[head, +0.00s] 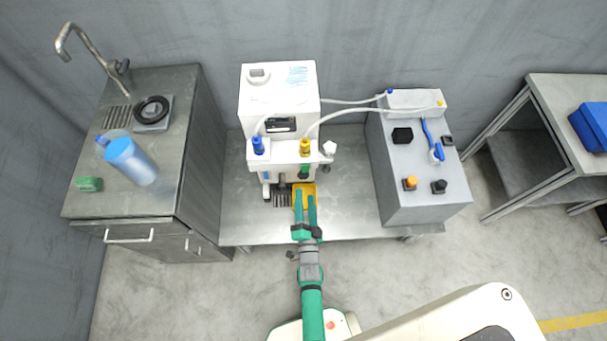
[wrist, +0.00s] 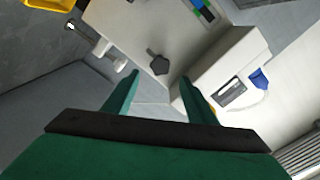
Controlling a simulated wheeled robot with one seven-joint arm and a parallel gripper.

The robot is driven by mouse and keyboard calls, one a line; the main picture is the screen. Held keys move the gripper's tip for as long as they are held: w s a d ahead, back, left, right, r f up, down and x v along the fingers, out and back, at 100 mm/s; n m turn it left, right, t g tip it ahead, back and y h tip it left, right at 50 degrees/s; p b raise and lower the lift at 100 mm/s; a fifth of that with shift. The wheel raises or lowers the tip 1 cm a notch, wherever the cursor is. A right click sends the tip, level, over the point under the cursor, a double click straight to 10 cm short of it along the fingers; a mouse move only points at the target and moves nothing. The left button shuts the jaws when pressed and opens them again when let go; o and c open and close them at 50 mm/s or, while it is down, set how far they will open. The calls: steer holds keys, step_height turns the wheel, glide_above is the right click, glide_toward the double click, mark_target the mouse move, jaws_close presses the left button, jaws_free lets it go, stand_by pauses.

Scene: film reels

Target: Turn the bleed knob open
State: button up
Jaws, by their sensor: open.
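A dark, many-sided knob (wrist: 158,64), which I take for the bleed knob, sits on a pale face of the white machine (head: 279,100). I cannot make it out in the head view, where my arm and the machine's overhang cover that area. My gripper (head: 305,191) is in front of the machine, by its lower front. In the wrist view my gripper (wrist: 160,77) is open and empty, its green fingertips apart on either side of the knob's line. The knob appears just beyond the tips. I cannot tell whether they touch it.
A yellow tray (head: 311,187) lies close by my fingers. Blue (head: 258,146) and yellow (head: 306,147) fittings with hoses top the machine's front. A grey control box (head: 425,190) stands right; a sink counter (head: 190,120) with a blue cup (head: 132,160) stands left.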

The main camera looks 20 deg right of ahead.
mark_target(304, 178)
steer(key=x, duration=1)
steer(key=shift+w, duration=0.1)
steer(key=shift+c, duration=0.7)
steer(key=c, duration=0.9)
